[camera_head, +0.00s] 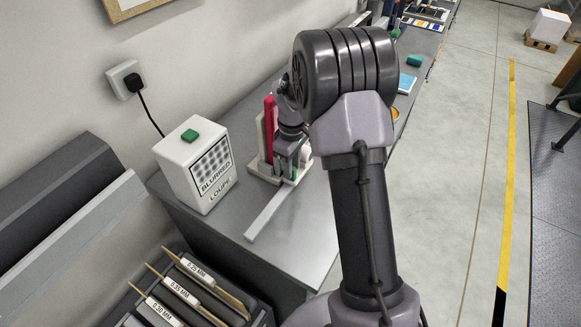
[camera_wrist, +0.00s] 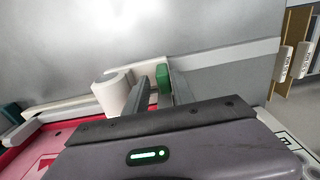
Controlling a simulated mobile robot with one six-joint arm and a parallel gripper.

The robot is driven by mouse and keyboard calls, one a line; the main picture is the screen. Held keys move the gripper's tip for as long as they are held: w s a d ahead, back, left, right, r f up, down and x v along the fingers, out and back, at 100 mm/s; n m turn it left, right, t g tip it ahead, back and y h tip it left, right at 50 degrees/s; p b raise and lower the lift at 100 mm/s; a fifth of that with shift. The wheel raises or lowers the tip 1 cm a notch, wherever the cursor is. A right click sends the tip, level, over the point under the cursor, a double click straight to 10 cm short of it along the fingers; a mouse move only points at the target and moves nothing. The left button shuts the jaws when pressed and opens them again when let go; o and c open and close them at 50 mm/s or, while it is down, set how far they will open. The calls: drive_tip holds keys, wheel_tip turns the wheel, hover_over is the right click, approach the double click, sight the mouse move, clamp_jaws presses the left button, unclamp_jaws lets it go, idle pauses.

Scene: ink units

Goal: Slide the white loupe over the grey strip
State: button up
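In the wrist view a white cylindrical part (camera_wrist: 112,92), which looks like the loupe, stands beside my left finger. A small green block (camera_wrist: 163,84) shows between the fingers, near the right one; I cannot tell if it belongs to the loupe. My gripper (camera_wrist: 160,80) looks open, with a gap between the left finger and the green block. The pale grey strip (camera_head: 268,214) lies on the bench and runs towards the front; it also shows in the wrist view (camera_wrist: 235,53). In the head view my gripper (camera_head: 288,165) points down at the strip's far end, and my arm hides much there.
A white box (camera_head: 200,180) labelled BLURRED LOUPE, with a green top button (camera_head: 190,135), stands left of the strip. A dark rack (camera_head: 258,317) holds labelled pieces in front. The bench right of the strip is clear.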

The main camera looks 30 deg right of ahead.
drive_tip(key=shift+o, duration=0.2)
wheel_tip(320, 180, up, 17)
drive_tip(key=p, duration=0.5)
drive_tip(key=shift+r, duration=0.2)
drive_tip(key=s+a+r+m+t+y+b, duration=0.1)
drive_tip(key=s+a+r+m+t+b, duration=0.25)
drive_tip(key=s+a+m+b, duration=0.75)
drive_tip(key=s+a+f+t, duration=0.1)
drive_tip(key=s+a+f, duration=0.1)
drive_tip(key=s, duration=0.5)
drive_tip(key=s+a+f+t+y, duration=0.1)
drive_tip(key=s+a+f, duration=0.2)
drive_tip(key=s, duration=0.5)
